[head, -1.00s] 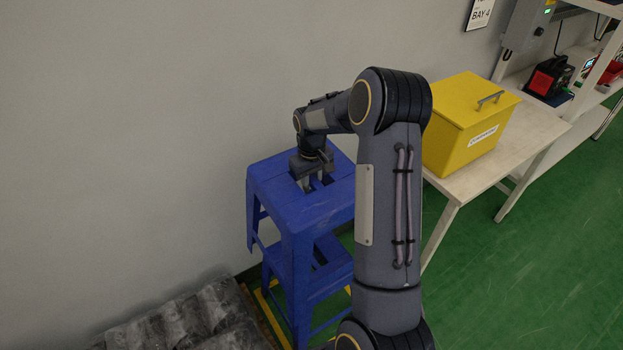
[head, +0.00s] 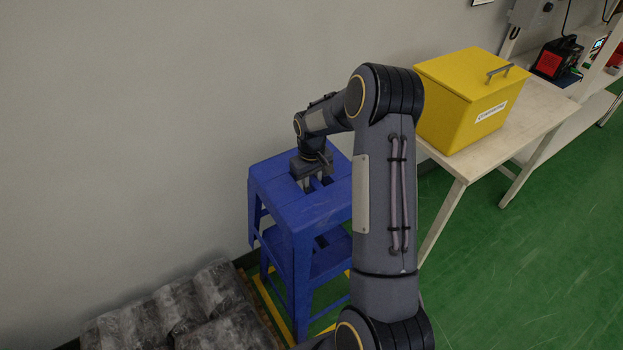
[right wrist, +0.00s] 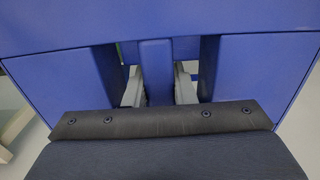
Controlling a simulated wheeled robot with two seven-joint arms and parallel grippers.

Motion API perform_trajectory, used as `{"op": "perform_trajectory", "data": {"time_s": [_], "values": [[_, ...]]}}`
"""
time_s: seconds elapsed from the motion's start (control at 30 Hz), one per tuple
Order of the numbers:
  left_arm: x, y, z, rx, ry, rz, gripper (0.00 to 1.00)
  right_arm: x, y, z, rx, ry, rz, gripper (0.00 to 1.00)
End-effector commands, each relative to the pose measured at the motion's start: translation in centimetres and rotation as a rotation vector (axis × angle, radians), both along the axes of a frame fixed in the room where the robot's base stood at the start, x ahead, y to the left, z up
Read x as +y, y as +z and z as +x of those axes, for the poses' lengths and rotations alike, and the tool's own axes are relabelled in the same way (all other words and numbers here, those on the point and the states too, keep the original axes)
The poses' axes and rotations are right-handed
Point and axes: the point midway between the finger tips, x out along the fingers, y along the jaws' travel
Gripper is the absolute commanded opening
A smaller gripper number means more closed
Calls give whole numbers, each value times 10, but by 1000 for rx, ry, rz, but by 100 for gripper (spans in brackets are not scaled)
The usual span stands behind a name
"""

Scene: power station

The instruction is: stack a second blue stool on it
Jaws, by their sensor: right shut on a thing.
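An upper blue stool (head: 309,213) stands upright in the middle of the head view. My right gripper (head: 315,183) comes down from above and is shut on the bar between the two slots in its seat. In the right wrist view, the bar (right wrist: 156,70) lies between the two grey fingers. A second blue stool (head: 330,262) shows directly below, with its seat lower than the upper one. The upper stool's legs overlap it in view, so I cannot tell whether the two touch. My right arm hides part of their right side. My left gripper is not in view.
A pale table (head: 545,103) with a yellow lidded box (head: 450,115) stands to the right. Grey, rough blocks (head: 165,310) lie at lower left. The wall is close behind the stools. Yellow floor lines (head: 277,312) run beside the lower stool. Green floor is open at right.

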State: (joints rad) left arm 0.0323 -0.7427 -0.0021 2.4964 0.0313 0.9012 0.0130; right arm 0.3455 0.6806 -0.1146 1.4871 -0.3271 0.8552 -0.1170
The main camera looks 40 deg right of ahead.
Motion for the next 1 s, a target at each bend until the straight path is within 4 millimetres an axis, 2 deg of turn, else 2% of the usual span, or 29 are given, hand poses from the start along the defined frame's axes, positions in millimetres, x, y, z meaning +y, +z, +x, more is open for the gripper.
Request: {"op": "perform_trajectory", "data": {"time_s": [0.03,1.0], "values": [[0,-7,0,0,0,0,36,0,-8,1,-3,0,0,0],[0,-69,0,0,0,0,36,0,-107,1,-4,0,0,0]]}}
